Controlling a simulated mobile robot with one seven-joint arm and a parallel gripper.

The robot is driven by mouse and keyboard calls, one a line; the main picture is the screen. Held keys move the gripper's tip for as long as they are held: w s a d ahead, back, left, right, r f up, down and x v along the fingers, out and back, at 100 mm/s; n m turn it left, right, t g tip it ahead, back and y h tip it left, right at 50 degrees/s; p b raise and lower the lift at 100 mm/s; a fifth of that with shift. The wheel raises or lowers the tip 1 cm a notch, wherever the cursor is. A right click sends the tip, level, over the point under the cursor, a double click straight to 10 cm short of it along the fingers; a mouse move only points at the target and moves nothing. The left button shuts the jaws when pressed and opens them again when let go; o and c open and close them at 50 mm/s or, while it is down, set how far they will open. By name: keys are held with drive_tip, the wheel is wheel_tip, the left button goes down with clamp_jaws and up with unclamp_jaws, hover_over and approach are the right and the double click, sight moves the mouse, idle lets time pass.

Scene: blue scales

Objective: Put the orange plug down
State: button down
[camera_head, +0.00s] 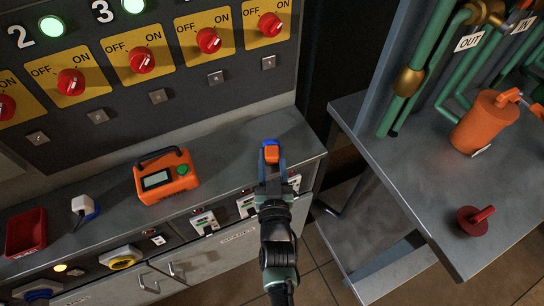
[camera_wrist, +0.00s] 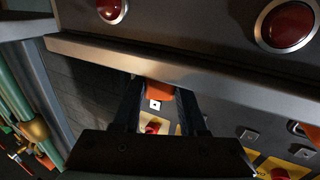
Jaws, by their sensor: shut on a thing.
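My gripper (camera_head: 271,166) is shut on the orange plug (camera_head: 271,154), which has blue showing at its far end. The plug is over the right end of the grey counter top (camera_head: 228,160). I cannot tell whether the plug touches the counter. In the wrist view the orange plug (camera_wrist: 160,89) shows between the two dark fingers of my gripper (camera_wrist: 162,100), partly hidden by them.
An orange device with a screen (camera_head: 166,178), a white and blue plug (camera_head: 84,207) and a red tray (camera_head: 26,233) are on the counter to the left. A switch panel (camera_head: 150,100) rises behind. A separate bench (camera_head: 420,180) with an orange canister (camera_head: 485,122) stands right.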

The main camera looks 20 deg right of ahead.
drive_tip(key=shift+c, duration=2.2)
unclamp_jaws()
drive_tip(key=shift+s+r+p, duration=0.1)
drive_tip(key=shift+r+p, duration=0.05)
drive_tip(key=shift+p, duration=0.15)
drive_tip(key=v, duration=1.2)
